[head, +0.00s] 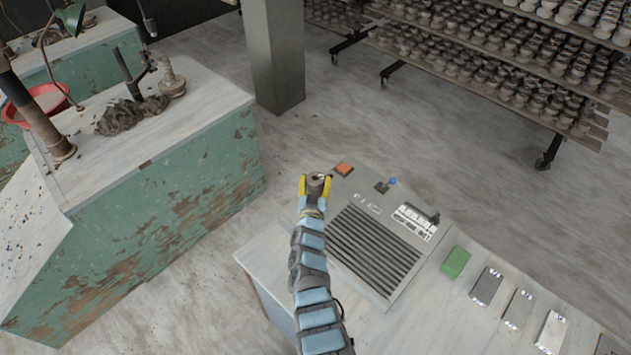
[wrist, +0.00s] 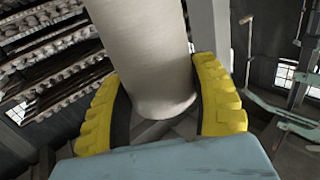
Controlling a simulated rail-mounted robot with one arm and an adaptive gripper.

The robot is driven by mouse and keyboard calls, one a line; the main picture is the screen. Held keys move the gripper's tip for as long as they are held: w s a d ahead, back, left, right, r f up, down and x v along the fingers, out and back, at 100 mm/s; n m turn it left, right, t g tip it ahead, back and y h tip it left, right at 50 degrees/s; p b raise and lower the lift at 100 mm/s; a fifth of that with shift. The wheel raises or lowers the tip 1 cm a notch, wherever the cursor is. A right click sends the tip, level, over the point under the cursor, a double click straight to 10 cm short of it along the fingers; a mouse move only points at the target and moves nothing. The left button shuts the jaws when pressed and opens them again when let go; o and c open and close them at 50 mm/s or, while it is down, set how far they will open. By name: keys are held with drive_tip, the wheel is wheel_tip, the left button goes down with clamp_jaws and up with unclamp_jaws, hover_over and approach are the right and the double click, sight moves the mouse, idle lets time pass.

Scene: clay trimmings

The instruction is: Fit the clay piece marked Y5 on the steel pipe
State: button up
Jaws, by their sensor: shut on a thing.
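My gripper (head: 315,184) is shut on a small grey-brown clay piece (head: 317,178), a round piece with a dark hole in its top. It is held above the grey control panel. In the wrist view the piece is a smooth pale cylinder (wrist: 150,60) between the yellow fingers (wrist: 162,105). No Y5 mark shows on it. On the worn green bench at the left stand a thin dark upright pipe (head: 128,73) and a thicker brown post (head: 36,112) with a flanged foot. I cannot tell for certain which is the steel pipe. Both are well apart from my gripper.
Dark clay trimmings (head: 132,113) lie by the thin pipe, with a stepped round grey object (head: 171,80) beside them. A red basin (head: 38,103) is behind the thick post. A green block (head: 455,262) and several grey blocks line the right table. Open floor separates bench and panel.

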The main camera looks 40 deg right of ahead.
drive_tip(key=shift+f+b, duration=0.7)
drive_tip(key=shift+f, duration=0.1)
drive_tip(key=o, duration=1.3)
drive_tip(key=shift+w, duration=0.1)
drive_tip(key=shift+a+f, duration=0.1)
drive_tip(key=v, duration=1.2)
